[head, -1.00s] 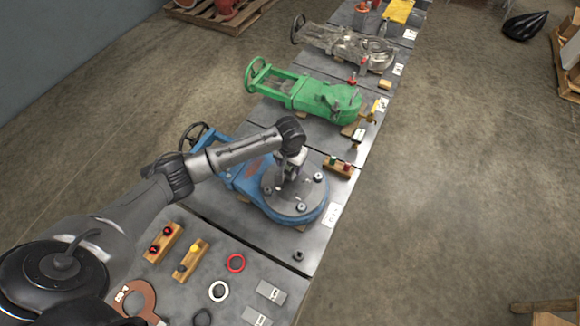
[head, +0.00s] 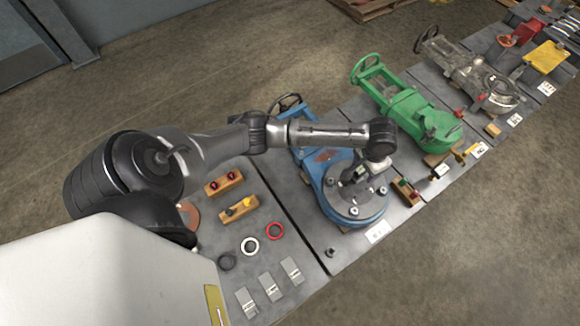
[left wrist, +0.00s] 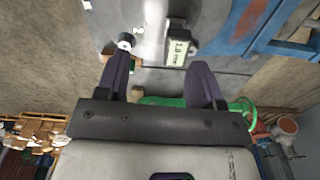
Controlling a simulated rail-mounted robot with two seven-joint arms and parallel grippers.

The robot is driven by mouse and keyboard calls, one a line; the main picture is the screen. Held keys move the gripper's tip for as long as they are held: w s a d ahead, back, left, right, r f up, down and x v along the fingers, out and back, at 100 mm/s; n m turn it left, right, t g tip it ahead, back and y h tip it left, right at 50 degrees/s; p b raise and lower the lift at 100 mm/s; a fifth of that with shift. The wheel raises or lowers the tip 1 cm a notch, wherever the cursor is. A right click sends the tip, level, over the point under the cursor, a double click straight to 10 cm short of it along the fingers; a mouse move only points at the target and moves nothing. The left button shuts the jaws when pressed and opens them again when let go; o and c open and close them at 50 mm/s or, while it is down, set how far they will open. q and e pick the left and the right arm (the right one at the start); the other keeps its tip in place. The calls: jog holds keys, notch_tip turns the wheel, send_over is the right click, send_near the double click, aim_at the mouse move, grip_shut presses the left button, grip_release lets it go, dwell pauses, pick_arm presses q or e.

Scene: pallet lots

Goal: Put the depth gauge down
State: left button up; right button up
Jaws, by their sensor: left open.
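The depth gauge (left wrist: 180,46), a small dark device with a pale display that seems to read 1.8 mm, stands on the round grey disc (left wrist: 213,22) of the blue valve. In the head view the blue valve (head: 312,180) lies on the bench and its bolted disc (head: 350,212) is partly covered by my left arm. My left gripper (left wrist: 161,78) is open over the disc, its two dark fingers apart. The gauge shows just beyond the fingertips, with no visible finger contact. My right gripper is not in view.
A green valve (head: 412,108) and a grey valve (head: 465,72) lie farther along the bench. A block with green and red knobs (head: 405,190) sits beside the disc.

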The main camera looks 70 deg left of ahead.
pick_arm(q)
jog(key=s+d+f+m+t+h, duration=0.1)
jog(key=s+d+f+m, duration=0.15)
jog(key=s+d, duration=0.35)
jog(key=s+d+f+m+t+h, duration=0.1)
jog(key=s+d+f, duration=0.3)
jog(key=s, duration=0.5)
jog(key=s+a+r+y, duration=0.1)
jog(key=s+r, duration=0.1)
jog(key=s, duration=0.4)
jog(key=s+a+r+t+y, duration=0.1)
jog(key=s+r, duration=0.1)
jog(key=s, duration=0.5)
jog(key=shift+s+r, duration=0.25)
jog(key=shift+r, duration=0.05)
jog(key=shift+a, duration=0.1)
notch_tip(320, 180, up, 34)
jog(key=p, duration=3.4)
